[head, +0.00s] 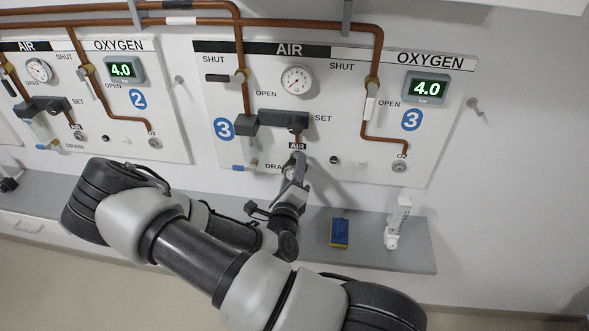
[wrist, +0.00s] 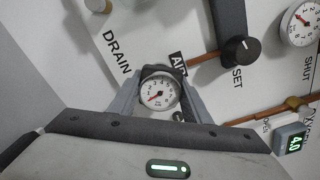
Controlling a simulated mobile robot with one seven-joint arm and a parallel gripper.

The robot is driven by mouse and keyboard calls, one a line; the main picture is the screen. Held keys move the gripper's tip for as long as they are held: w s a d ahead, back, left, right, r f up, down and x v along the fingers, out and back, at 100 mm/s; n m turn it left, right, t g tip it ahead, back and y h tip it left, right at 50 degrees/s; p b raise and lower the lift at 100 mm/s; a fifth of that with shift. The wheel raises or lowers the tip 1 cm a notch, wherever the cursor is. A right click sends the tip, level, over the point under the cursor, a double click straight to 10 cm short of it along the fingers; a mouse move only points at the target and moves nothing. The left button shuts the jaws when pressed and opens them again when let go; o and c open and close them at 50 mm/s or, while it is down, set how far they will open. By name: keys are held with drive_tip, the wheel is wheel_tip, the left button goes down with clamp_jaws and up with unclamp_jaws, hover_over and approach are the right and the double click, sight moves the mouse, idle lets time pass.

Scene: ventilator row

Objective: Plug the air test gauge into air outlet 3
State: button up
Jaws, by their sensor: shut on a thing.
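My gripper (head: 294,170) is at the lower part of panel 3 (head: 440,140), just below its AIR label (head: 297,146). It is shut on the air test gauge (wrist: 159,93), a small round white dial with a red needle pointing to the lower left in the wrist view. The gauge sits between the two fingers, its dial facing the wrist camera. Air outlet 3 is hidden behind the gripper and gauge. I cannot tell whether the gauge touches the outlet or is seated in it.
Above are the dark regulator with its SET knob (head: 297,124) and the panel's dial (head: 297,80). The oxygen outlet (head: 399,166) is to the right. A blue-yellow block (head: 340,232) and a white flowmeter (head: 397,224) stand on the grey shelf (head: 367,255).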

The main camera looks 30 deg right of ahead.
drive_tip(key=o, duration=1.5)
drive_tip(key=shift+c, duration=0.2)
drive_tip(key=shift+s, duration=0.1)
drive_tip(key=p+v, duration=0.1)
drive_tip(key=v, duration=1.6)
drive_tip(key=s+d+r+m+g, duration=0.2)
drive_tip(key=s+r+m+g, duration=0.15)
drive_tip(key=m+g, duration=0.4)
drive_tip(key=s+d+r+m+g+h, duration=0.1)
drive_tip(key=s+d+r+m+g, duration=0.2)
drive_tip(key=m, duration=0.7)
drive_tip(key=s+r+m+g, duration=0.4)
drive_tip(key=m+g, duration=0.2)
drive_tip(key=m, duration=0.3)
drive_tip(key=w+a+r+m+t+y, duration=0.1)
drive_tip(key=a+r+m+t+y, duration=0.2)
drive_tip(key=a+r+m+y, duration=0.2)
drive_tip(key=a+r+m+t+y, duration=0.4)
drive_tip(key=a+r+m+y, duration=0.1)
drive_tip(key=r+m, duration=0.4)
drive_tip(key=shift+w+r+m+y, duration=0.35)
drive_tip(key=shift+r+y, duration=0.15)
drive_tip(key=shift+r, duration=0.3)
